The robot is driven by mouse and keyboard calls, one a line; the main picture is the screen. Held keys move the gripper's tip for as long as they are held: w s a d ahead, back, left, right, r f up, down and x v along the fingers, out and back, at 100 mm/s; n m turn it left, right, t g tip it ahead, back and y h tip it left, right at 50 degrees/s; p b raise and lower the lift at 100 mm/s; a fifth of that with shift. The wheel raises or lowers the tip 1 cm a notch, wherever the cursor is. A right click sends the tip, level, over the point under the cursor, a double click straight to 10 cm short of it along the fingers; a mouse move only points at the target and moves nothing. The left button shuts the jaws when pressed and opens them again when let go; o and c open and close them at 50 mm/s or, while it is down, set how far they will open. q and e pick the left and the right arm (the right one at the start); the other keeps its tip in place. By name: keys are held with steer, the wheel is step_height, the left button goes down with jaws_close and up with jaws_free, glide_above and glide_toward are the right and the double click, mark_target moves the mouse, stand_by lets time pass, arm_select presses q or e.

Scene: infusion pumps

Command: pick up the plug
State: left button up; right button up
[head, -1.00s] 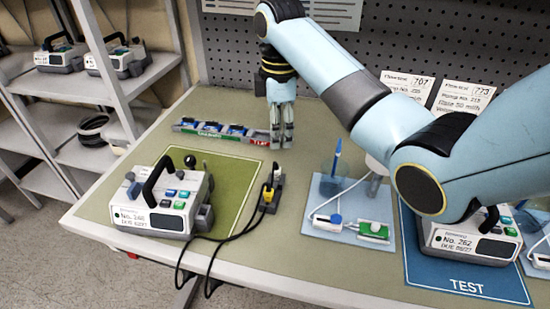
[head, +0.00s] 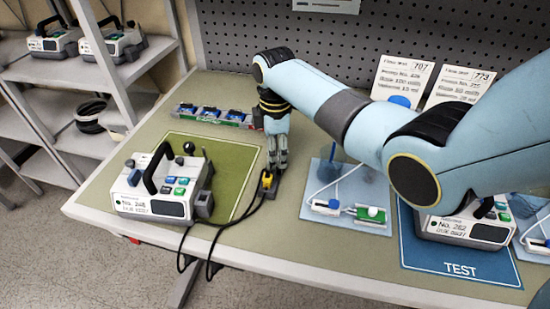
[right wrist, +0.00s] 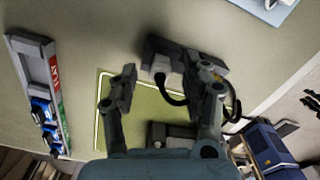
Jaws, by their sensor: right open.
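The plug (head: 267,181), black with yellow marks and a black cord, is at the right edge of the green mat in the head view. A dark block is close beside it. My right gripper (head: 277,166) points down right at the plug, its fingertips partly hiding it. In the right wrist view its two fingers (right wrist: 168,84) are apart, with a dark block with a pale part (right wrist: 160,65) and a black cord between and beyond them. I cannot tell whether they touch it. My left gripper is not in view.
A pump (head: 160,187) with a black handle stands on the green mat (head: 232,158), left of the gripper. The cord loops over the table's front edge. A tray of blue items (head: 210,115) lies behind. A blue mat (head: 345,215) and a second pump (head: 465,225) are right.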

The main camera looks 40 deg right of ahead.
steer(key=c, duration=0.4)
jaws_close()
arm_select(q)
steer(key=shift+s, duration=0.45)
arm_select(e)
steer(key=shift+r, duration=0.15)
